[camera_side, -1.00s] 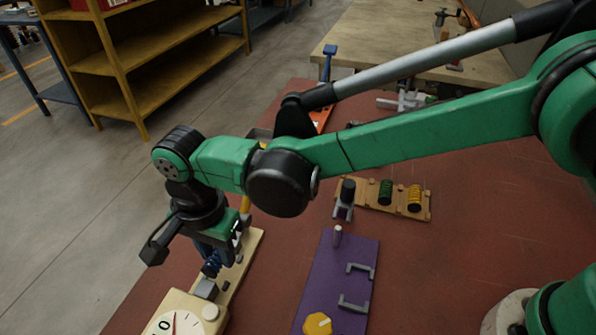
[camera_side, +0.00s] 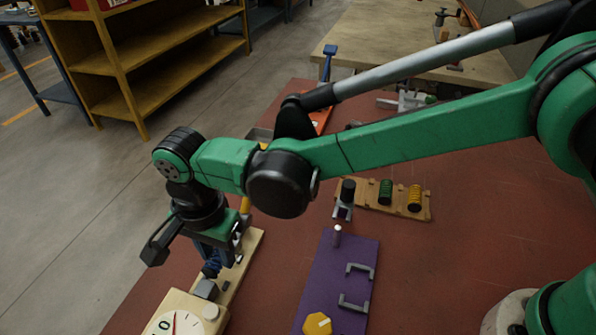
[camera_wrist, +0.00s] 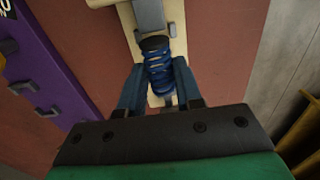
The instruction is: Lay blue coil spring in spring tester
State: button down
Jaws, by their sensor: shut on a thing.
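The blue coil spring (camera_wrist: 157,70) is between the two fingers of my gripper (camera_wrist: 158,92) in the wrist view, with a dark cap at its far end. My gripper is shut on it. The spring lies lengthwise over the pale bed of the spring tester (camera_wrist: 182,42), close to a grey block (camera_wrist: 150,14). In the side view my gripper (camera_side: 212,268) is low over the tester (camera_side: 179,305), which has a round dial at its near end. The spring (camera_side: 209,270) is partly hidden there. I cannot tell whether it touches the bed.
A purple panel (camera_side: 345,262) with grey handles and a yellow knob lies right of the tester.

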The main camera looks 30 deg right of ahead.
aim_at(217, 253)
jog(key=shift+f, duration=1.05)
jog(key=c, duration=0.5)
grip_release()
jog(key=shift+r, duration=0.1)
jog(key=shift+r, duration=2.7)
